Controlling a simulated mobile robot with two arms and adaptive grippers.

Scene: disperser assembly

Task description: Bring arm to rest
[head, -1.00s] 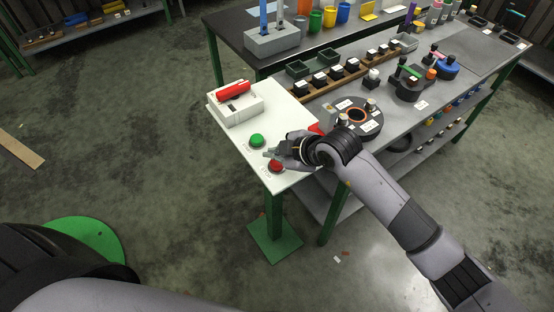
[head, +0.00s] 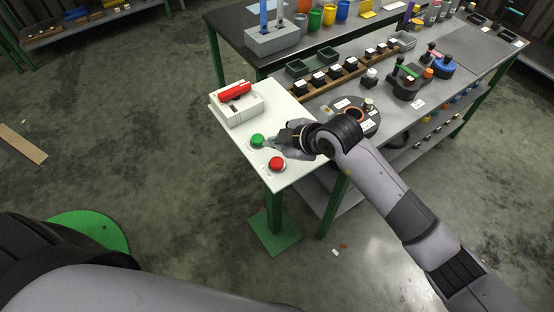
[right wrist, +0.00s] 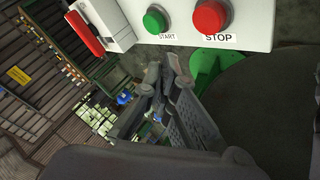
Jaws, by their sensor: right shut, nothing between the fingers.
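My right arm reaches in from the lower right in the head view. Its right gripper (head: 273,142) is at the white control panel (head: 285,177), pointing left, with its tips beside the green button (head: 257,140). The red button (head: 276,164) lies just below and is uncovered. In the right wrist view the gripper fingers (right wrist: 163,72) are shut and empty. The green START button (right wrist: 155,20) and the red STOP button (right wrist: 211,16) are above the fingertips there. I cannot tell whether the tips touch the panel. My left gripper is out of view.
A white box with a red handle (head: 235,92) stands at the panel's back. A round dark fixture (head: 371,122) sits behind my right wrist. A row of black blocks on a wooden rail (head: 333,76) and a grey workbench (head: 445,90) extend behind.

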